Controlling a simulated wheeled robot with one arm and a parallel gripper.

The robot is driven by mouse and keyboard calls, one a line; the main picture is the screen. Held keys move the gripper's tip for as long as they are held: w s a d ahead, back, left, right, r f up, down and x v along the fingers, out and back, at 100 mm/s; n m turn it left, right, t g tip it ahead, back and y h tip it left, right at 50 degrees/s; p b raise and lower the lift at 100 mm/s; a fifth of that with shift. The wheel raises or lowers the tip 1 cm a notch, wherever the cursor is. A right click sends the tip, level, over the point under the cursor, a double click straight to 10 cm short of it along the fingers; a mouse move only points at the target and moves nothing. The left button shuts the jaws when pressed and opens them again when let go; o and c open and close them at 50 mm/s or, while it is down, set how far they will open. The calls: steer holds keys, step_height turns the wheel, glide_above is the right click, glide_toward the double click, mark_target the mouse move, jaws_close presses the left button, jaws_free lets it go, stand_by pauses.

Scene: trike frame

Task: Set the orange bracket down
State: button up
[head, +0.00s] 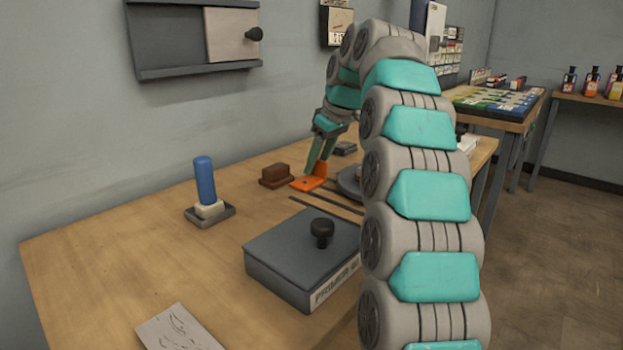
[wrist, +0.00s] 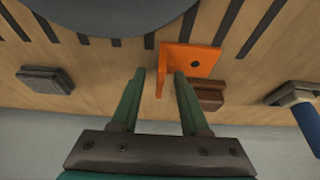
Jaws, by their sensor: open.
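The orange bracket (head: 308,182) rests on the wooden workbench near its back, in front of a brown block. In the wrist view the bracket (wrist: 195,62) shows a flat plate with a dark hole and an upright flange.
The brown block (head: 276,176) sits just behind the bracket. A round grey disc (head: 350,183) is to its right, partly hidden by my arm. A grey box (head: 300,255) with a black knob and a blue-handled tool (head: 205,182) stand nearer. The bench's left part (head: 110,235) is clear.

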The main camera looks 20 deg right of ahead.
jaws_close()
stand_by(0.3)
stand_by(1.1)
